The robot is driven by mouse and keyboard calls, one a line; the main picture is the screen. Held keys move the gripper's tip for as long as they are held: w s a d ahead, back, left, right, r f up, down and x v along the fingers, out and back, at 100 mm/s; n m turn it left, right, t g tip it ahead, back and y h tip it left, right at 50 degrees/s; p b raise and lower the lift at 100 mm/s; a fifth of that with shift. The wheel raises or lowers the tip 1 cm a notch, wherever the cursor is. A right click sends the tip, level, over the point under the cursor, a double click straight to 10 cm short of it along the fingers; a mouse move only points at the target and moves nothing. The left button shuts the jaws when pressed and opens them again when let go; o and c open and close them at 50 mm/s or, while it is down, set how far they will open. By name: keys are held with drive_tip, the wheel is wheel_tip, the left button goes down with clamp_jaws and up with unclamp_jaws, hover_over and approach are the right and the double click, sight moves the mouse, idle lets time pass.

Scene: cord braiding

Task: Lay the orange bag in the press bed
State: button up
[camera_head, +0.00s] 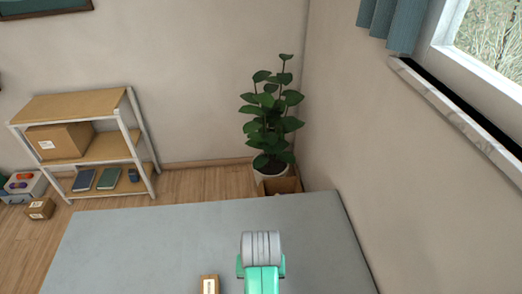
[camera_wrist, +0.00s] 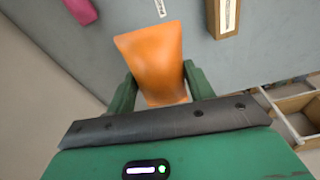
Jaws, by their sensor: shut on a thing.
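The orange bag (camera_wrist: 150,55) is in the wrist view, between the two green fingers of my gripper (camera_wrist: 160,80). My gripper is shut on it, and the bag's far end sticks out beyond the fingers. The grey table top (camera_wrist: 265,45) lies behind the bag; I cannot tell how high above it the bag is. In the head view, part of my arm shows at the bottom middle, and the bag is not visible. I cannot make out a press bed in either view.
A brown block with a pale label (camera_wrist: 226,18) and a pink object (camera_wrist: 81,11) lie on the table in the wrist view. A small labelled box (camera_head: 209,284) shows at the head view's bottom edge. The table (camera_head: 150,240) is otherwise bare there. A shelf (camera_head: 75,104) and plant (camera_head: 270,115) stand beyond.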

drive_tip(key=s+r+p, duration=0.4)
drive_tip(key=r+p, duration=0.9)
drive_tip(key=p, duration=0.1)
drive_tip(key=s+r+p, duration=0.4)
drive_tip(key=r+p, duration=1)
